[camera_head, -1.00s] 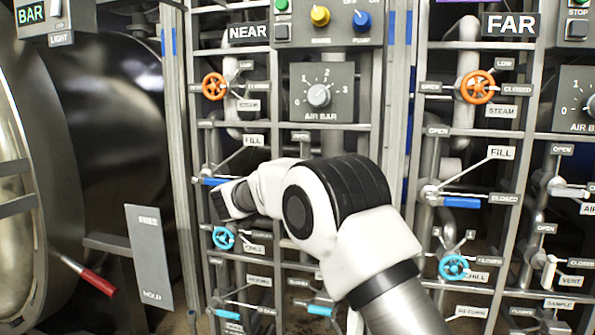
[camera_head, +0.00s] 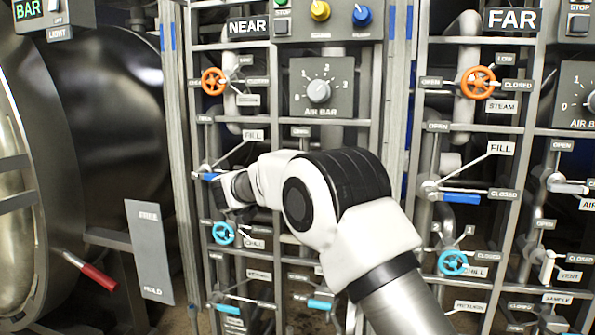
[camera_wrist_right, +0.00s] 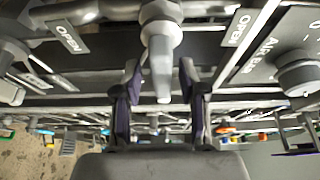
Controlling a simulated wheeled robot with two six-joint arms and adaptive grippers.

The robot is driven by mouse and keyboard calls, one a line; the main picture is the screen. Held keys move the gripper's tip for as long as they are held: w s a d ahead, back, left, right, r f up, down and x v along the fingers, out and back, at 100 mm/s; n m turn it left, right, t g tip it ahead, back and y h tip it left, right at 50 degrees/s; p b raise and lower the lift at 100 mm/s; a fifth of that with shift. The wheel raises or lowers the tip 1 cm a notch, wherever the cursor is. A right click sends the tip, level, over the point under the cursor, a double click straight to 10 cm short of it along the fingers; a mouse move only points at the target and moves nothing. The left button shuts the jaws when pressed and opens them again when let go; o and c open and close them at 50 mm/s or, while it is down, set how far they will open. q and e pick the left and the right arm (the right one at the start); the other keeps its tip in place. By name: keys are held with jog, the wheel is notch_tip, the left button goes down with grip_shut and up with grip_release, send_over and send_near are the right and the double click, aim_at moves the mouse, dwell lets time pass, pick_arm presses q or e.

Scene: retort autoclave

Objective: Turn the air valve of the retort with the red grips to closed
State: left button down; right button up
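The retort (camera_head: 40,190) at the left of the head view has a lever with a red grip (camera_head: 98,278). Beside it stands the NEAR valve panel (camera_head: 248,27). My right arm covers that panel's middle, where the air valve's handle is hidden in the head view. In the right wrist view, my right gripper (camera_wrist_right: 160,92) is open. A pale grey lever handle (camera_wrist_right: 161,72) points down between its fingertips, with visible gaps on both sides. OPEN labels flank it, and an AIR BAR dial (camera_wrist_right: 300,72) is at the right. My left gripper is not in view.
Close to my right wrist are a blue fill lever (camera_head: 207,176) and a cyan chill handwheel (camera_head: 223,233). An orange steam handwheel (camera_head: 214,81) is above. The FAR panel (camera_head: 511,20) stands to the right. Horizontal rails cross the front of both panels.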

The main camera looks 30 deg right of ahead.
jog(key=shift+a, duration=0.15)
jog(key=v, duration=1.1)
jog(key=shift+a, duration=0.35)
jog(key=shift+s+r, duration=0.1)
jog(key=shift+s, duration=0.05)
